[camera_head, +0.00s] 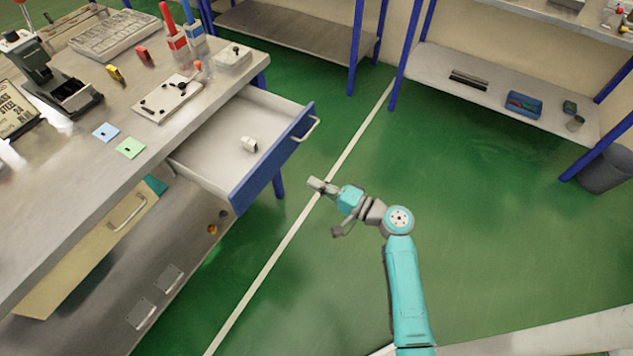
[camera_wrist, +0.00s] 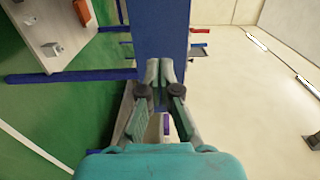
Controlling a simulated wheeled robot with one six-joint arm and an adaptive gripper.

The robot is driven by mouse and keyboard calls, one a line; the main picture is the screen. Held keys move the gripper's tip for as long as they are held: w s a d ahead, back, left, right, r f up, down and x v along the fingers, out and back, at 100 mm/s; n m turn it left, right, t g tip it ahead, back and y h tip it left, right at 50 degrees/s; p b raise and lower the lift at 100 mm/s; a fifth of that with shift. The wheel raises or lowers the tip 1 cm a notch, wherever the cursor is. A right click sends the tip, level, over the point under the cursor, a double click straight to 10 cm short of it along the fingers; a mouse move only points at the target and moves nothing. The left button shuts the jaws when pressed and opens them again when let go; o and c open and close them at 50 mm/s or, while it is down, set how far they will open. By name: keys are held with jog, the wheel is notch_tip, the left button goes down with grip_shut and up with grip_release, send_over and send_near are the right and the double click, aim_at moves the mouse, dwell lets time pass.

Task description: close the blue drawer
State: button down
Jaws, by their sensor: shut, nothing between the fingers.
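The blue drawer (camera_head: 272,160) stands pulled out from the workbench. Its front panel is blue, its inside is light grey, and a small white fitting (camera_head: 249,144) lies in it. A metal handle (camera_head: 311,130) sits on the front's right part. My gripper (camera_head: 315,184) is shut and empty, in front of the drawer front and pointing toward it, with a small gap showing in the head view. In the wrist view the shut fingertips (camera_wrist: 160,68) overlap a blue panel (camera_wrist: 162,35), which looks like the drawer front. Whether they touch it cannot be told there.
The workbench (camera_head: 75,205) holds several tools and parts. A beige drawer (camera_head: 85,255) with a handle is below it at the left. A shelf rack (camera_head: 480,85) stands at the back right, with a dark bin (camera_head: 607,170). The green floor around my arm is clear.

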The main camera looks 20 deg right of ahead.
aim_at(274, 164)
jog(key=x, duration=1.1)
